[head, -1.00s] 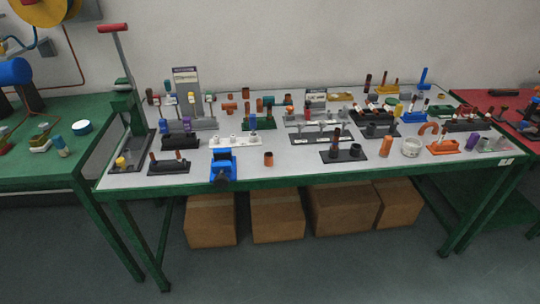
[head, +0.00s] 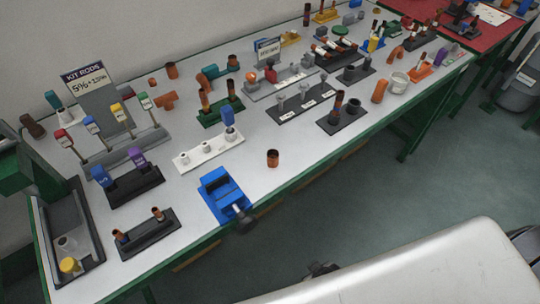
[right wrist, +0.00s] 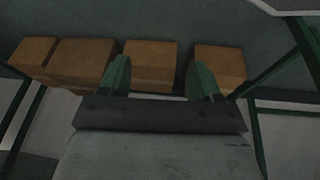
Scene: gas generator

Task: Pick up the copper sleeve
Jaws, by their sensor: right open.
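A short, hollow copper sleeve (head: 273,158) stands upright on the grey table (head: 300,140) in the head view, near its front edge. It stands alone, right of the blue vise. My right gripper (right wrist: 158,80) shows in the right wrist view with its two green fingers wide apart and nothing between them. It faces the boxes under the table, so it is low and away from the sleeve, which that view does not show. My left gripper is in neither view.
A blue vise (head: 222,192) sits at the front edge, left of the sleeve. A white rack (head: 208,152) and a black stand with copper tubes (head: 338,118) are behind and to the right. Cardboard boxes (right wrist: 150,62) lie under the table. Bare tabletop surrounds the sleeve.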

